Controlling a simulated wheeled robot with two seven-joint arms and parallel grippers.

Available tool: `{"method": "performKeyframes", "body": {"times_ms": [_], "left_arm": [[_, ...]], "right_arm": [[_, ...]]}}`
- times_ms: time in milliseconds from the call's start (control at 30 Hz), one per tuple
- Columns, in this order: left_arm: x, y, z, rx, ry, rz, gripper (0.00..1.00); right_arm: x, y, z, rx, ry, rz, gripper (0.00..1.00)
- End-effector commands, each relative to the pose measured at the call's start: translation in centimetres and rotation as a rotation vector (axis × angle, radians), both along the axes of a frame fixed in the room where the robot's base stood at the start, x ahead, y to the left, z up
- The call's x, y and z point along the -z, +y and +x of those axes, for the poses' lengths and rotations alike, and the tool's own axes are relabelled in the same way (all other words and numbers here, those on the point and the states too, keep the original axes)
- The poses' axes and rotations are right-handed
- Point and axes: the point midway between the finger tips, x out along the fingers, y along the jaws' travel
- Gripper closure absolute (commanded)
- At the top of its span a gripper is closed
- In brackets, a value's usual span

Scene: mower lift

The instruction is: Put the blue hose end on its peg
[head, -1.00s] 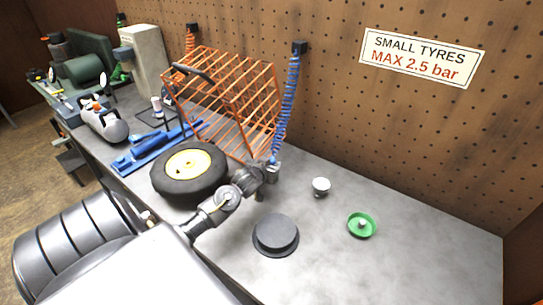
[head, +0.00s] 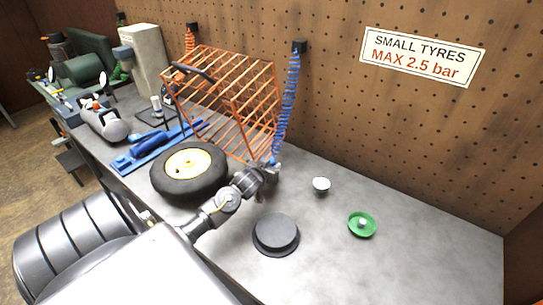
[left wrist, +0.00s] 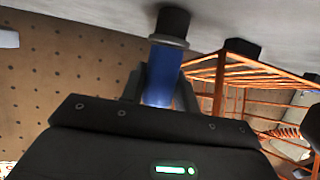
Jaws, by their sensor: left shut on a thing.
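The blue coiled hose (head: 291,95) hangs from a dark bracket on the pegboard, down to my left gripper (head: 272,172) over the bench. The left gripper also shows in the left wrist view (left wrist: 160,88), its fingers shut on the blue hose end (left wrist: 160,72). A dark cylinder with a ringed base (left wrist: 172,24) lies just beyond the blue part; I cannot tell whether it is the hose end's tip or a separate peg. I cannot make out the peg for certain in the head view. My right gripper is not in view.
An orange wire cage (head: 228,95) stands close behind the left gripper. A tyre with a yellow hub (head: 189,172) lies to the left. A black round piece (head: 276,234), a small white-topped cup (head: 321,186) and a green dish (head: 362,224) sit around it. The bench's right end is clear.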

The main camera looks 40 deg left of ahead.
Motion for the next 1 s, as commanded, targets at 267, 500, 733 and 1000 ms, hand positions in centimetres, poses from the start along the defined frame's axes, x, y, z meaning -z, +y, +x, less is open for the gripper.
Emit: {"method": "performKeyframes", "body": {"times_ms": [267, 500, 733, 1000], "left_arm": [[0.2, 0.0, 0.0, 0.000, -0.001, 0.000, 0.60], [0.2, 0.0, -0.1, 0.000, 0.001, 0.000, 0.60], [-0.8, -0.6, -1.6, 0.001, 0.003, 0.000, 0.60], [-1.6, -1.2, -3.6, 0.001, 0.002, 0.000, 0.60]], "right_arm": [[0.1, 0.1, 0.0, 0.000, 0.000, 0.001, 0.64], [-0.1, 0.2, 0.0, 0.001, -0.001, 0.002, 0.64], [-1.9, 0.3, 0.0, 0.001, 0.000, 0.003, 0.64], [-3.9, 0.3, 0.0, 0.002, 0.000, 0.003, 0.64]]}}
